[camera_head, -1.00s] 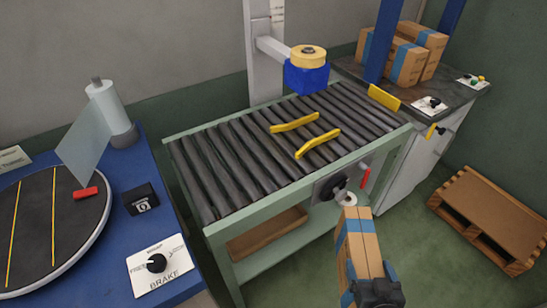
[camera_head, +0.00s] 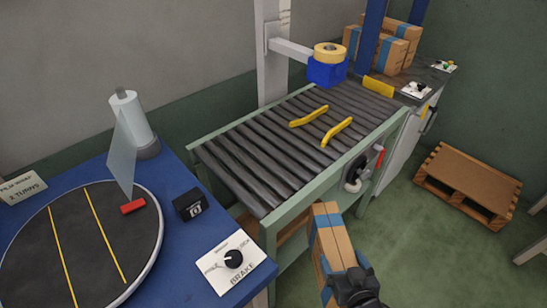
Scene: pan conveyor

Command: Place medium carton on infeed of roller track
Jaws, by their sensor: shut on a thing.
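The medium carton (camera_head: 330,240) is a brown box with blue tape bands, in the lower middle of the head view. My gripper (camera_head: 352,284) is shut on its lower right end and holds it off the floor, in front of the roller track. The finger contact is partly hidden. The roller track (camera_head: 245,160) has dark rollers in a pale green frame. Two yellow guides (camera_head: 310,116) (camera_head: 337,131) stand over its right half. The left half of the rollers is bare.
A blue table (camera_head: 180,188) at left bears a round turntable (camera_head: 135,225), a red block and a brake panel (camera_head: 228,262). A tape head (camera_head: 328,70) overhangs the track. More cartons (camera_head: 385,45) stand at the far end. A pallet (camera_head: 468,185) lies on the floor at right.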

